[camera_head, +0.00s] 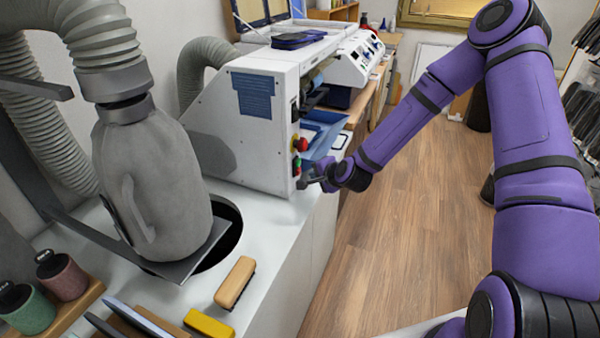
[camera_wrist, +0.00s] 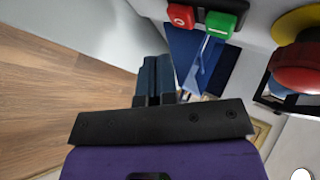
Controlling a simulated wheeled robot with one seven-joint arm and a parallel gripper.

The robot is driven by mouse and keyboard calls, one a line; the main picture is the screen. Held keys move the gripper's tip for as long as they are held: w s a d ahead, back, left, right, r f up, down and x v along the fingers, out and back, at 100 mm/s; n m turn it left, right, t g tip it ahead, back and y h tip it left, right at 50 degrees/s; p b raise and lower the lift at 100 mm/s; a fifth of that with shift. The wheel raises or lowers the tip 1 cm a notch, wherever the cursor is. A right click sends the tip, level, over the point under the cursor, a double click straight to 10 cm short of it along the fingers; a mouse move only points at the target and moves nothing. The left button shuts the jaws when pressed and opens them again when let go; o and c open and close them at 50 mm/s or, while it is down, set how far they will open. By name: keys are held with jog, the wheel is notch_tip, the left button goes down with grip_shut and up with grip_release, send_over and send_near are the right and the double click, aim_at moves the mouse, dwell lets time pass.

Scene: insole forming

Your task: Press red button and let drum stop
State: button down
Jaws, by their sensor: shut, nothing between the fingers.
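The white machine (camera_head: 262,125) stands on the bench with a control strip on its front edge. A small red button (camera_head: 297,171) sits low on it, just under a green button (camera_head: 296,161). In the wrist view the red button (camera_wrist: 181,15) bears a white ring mark, beside the green button (camera_wrist: 221,24). My gripper (camera_head: 304,182) is shut and empty, its tips close to the red button. In the wrist view my gripper (camera_wrist: 157,62) points towards the buttons, the red one above right of its tips; I cannot tell contact. I cannot make out the drum or its motion.
A red mushroom knob (camera_head: 299,143) on a yellow base sits above the buttons; it also shows in the wrist view (camera_wrist: 298,68). A blue tray (camera_head: 318,138) juts out beside it. The wooden floor (camera_head: 410,220) is clear.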

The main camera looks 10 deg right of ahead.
jog(key=s+d, duration=0.2)
jog(key=d, duration=0.1)
jog(key=shift+s, duration=0.1)
jog(key=shift+r, duration=0.1)
dwell(0.5)
jog(key=s+d+r+n+g+h, duration=0.2)
jog(key=s+r+n, duration=0.4)
jog(key=r, duration=0.6)
jog(key=s+d+r+n+g+h, duration=0.1)
jog(key=s+r+n+g+h, duration=0.2)
jog(key=s+r, duration=0.7)
jog(key=s+d+r+n, duration=0.1)
jog(key=s+r, duration=0.6)
jog(key=s, duration=0.3)
jog(key=s+d+r+n+y, duration=0.1)
jog(key=s+r+n, duration=0.1)
jog(key=s+r, duration=0.4)
jog(key=shift+s+r+n+g, duration=0.3)
jog(key=shift+s+r+g, duration=0.1)
jog(key=shift+s, duration=1.85)
